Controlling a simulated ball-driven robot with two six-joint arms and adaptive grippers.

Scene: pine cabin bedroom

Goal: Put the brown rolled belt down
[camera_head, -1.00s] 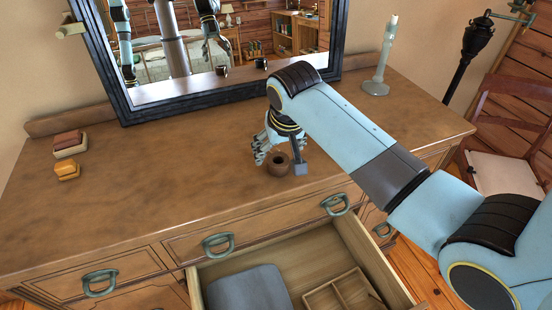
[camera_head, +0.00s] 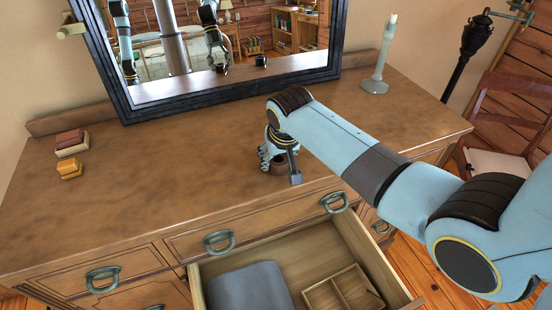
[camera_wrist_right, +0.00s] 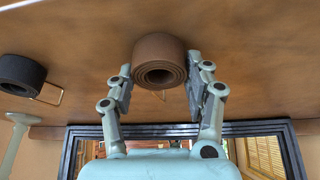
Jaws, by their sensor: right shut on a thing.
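The brown rolled belt (camera_wrist_right: 160,62) is a coil, seen end-on between the fingers of my right gripper (camera_wrist_right: 162,92) in the right wrist view. The right gripper is shut on it, one finger on each side. In the head view the right gripper (camera_head: 279,160) is low over the front middle of the dresser top, and the brown belt (camera_head: 279,168) shows only in part among its fingers. The belt is at or just above the wood; I cannot tell if it touches. My left gripper is not directly in view.
A black rolled belt (camera_wrist_right: 22,75) lies on the dresser top (camera_head: 150,170). A black-framed mirror (camera_head: 121,108) stands behind. A candlestick (camera_head: 376,84) is at back right, small stacked items (camera_head: 72,143) at left. Below, an open drawer (camera_head: 340,243) holds grey cloth (camera_head: 250,288) and a divider tray (camera_head: 343,292).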

